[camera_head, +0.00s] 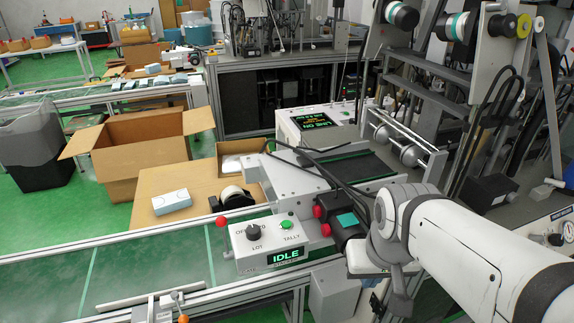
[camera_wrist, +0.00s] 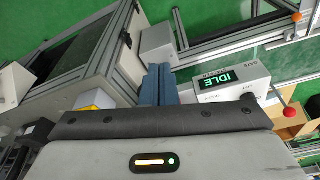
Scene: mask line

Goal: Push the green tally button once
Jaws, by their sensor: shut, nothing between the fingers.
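The green tally button (camera_head: 286,224) sits on the sloped top of a light grey control box (camera_head: 240,246), right of a black LOT knob (camera_head: 253,232). The box's green readout says IDLE. In the wrist view the box (camera_wrist: 262,72) is right of my fingers, with the readout upside down; the button is not visible there, behind my gripper's dark body. My gripper (camera_wrist: 153,84) is shut and empty, its blue-grey fingers together, apart from the box in the picture. In the head view my arm comes from the right, its wrist to the right of the box; the fingertips cannot be made out.
A red ball on a stem (camera_head: 221,222) stands at the box's left edge. Red knobs (camera_head: 321,211) and a dark block with a teal square (camera_head: 348,221) are between box and wrist. A green conveyor (camera_head: 150,262) runs left; an open carton (camera_head: 140,150) stands behind it.

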